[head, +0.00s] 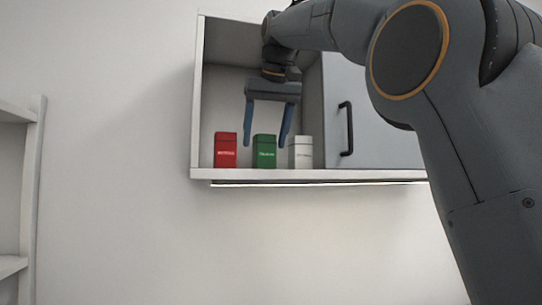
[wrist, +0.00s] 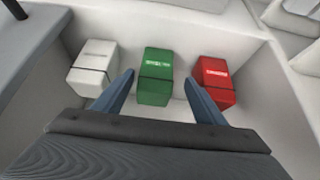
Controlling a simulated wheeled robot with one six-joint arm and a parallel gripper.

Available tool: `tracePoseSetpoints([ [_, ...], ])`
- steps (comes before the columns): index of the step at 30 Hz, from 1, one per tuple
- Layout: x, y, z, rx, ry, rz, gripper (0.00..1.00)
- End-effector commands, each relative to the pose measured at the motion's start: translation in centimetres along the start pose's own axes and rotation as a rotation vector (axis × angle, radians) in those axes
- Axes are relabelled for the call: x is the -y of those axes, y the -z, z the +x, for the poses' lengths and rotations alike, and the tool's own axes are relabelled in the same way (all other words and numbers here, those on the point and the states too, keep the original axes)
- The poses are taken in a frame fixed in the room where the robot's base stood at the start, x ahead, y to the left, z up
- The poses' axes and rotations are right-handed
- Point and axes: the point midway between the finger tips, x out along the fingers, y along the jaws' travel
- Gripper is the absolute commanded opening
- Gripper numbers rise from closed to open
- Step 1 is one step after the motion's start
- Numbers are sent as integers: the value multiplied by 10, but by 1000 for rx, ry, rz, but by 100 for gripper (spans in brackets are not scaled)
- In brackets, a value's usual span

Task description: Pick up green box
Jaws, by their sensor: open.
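The green box (head: 264,151) stands upright in the open part of a wall cabinet, between a red box (head: 226,150) and a white box (head: 301,152). My gripper (head: 264,142) is open, pointing down from above, its blue fingers to either side of the green box in the head view. In the wrist view the green box (wrist: 156,76) lies between and just beyond the fingertips (wrist: 159,76). I cannot tell whether the fingers touch it. The white box (wrist: 95,68) is at left there and the red box (wrist: 213,82) at right, close to a fingertip.
The cabinet (head: 197,110) has a side wall at left and a grey door (head: 375,125) with a black handle (head: 346,128) at right. Its shelf edge runs along the front. A white shelf unit (head: 35,180) stands at far left.

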Motion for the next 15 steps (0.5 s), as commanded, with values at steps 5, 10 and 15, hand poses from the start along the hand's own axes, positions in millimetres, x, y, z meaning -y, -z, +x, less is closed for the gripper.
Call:
tracePoseSetpoints([
  [5,-3,0,17,3,-1,4,65],
  [10,-8,3,40,5,-3,6,65],
  [15,-8,2,59,3,-2,6,65],
])
